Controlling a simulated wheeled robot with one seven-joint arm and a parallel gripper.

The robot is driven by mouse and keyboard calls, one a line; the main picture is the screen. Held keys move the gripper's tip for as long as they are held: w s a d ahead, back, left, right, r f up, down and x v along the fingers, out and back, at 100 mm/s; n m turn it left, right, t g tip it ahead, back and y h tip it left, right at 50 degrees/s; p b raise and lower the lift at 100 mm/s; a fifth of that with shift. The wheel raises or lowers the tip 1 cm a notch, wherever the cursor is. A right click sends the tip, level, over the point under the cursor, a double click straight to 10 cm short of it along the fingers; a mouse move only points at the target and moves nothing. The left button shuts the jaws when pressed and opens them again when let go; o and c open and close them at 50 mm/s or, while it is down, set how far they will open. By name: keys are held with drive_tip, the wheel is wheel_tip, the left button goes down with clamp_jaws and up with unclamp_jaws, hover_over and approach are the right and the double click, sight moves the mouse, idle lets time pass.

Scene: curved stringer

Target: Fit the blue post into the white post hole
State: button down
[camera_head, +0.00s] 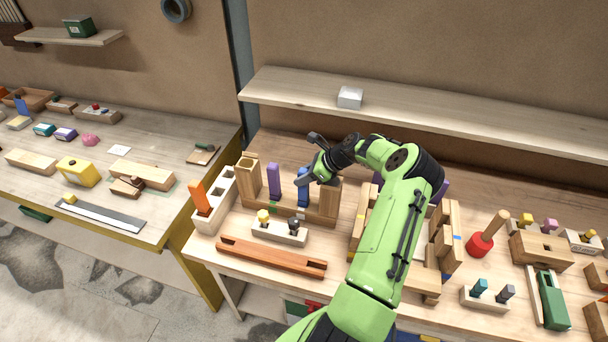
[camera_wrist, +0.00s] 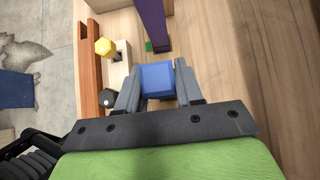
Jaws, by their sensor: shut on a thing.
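The blue post (camera_head: 303,189) stands upright among the wooden blocks at the middle of the bench. My gripper (camera_head: 304,177) is shut on its upper part. In the wrist view the blue post (camera_wrist: 158,79) sits between the two grey fingers (camera_wrist: 157,88). I cannot tell whether its lower end touches the wooden rack (camera_head: 318,217). The white block (camera_head: 206,222) with square holes is to the left, with an orange post (camera_head: 200,196) leaning in its front hole. Its holes farther back look empty.
A purple post (camera_head: 274,180) and a tall wooden block (camera_head: 248,178) stand between the blue post and the white block. A low holder (camera_head: 279,233) with yellow and black pegs and a reddish wooden rail (camera_head: 270,257) lie in front. A shelf (camera_head: 440,113) runs behind.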

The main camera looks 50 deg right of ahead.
drive_tip(key=shift+f, duration=0.2)
drive_tip(key=c, duration=1.2)
unclamp_jaws()
drive_tip(key=o, duration=0.6)
drive_tip(key=shift+c, duration=0.2)
drive_tip(key=v, duration=1.5)
drive_tip(key=shift+s+d+r+b, duration=0.2)
drive_tip(key=shift+s+r+b, duration=0.05)
drive_tip(key=shift+b, duration=0.1)
